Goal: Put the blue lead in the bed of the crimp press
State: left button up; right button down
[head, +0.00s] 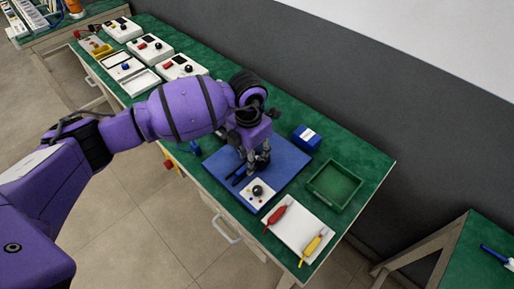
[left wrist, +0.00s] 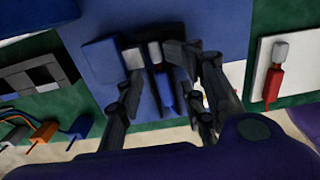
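The blue lead (left wrist: 165,92), with a pale metal end (left wrist: 155,52), shows in the left wrist view between the fingers of my left gripper (left wrist: 168,75). The fingers are apart, with visible gaps to either side of the lead. Dark parts (left wrist: 181,58), seemingly of the crimp press, lie close beside the lead; I cannot tell whether it rests fully in the bed. In the head view my left gripper (head: 252,160) points down low over the blue mat (head: 288,160) and hides the lead. My right gripper is in neither view.
A white box with a black knob (head: 258,191) stands nearby. A white tray (head: 297,232) holds a red lead (head: 276,215) and a yellow lead (head: 313,245). A green tray (head: 335,185) and a blue block (head: 306,138) stand behind. Several white devices (head: 181,67) line the bench's far left.

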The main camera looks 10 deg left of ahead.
pick_arm(q)
notch_tip(320, 180, up, 13)
dwell(0.5)
dwell(0.3)
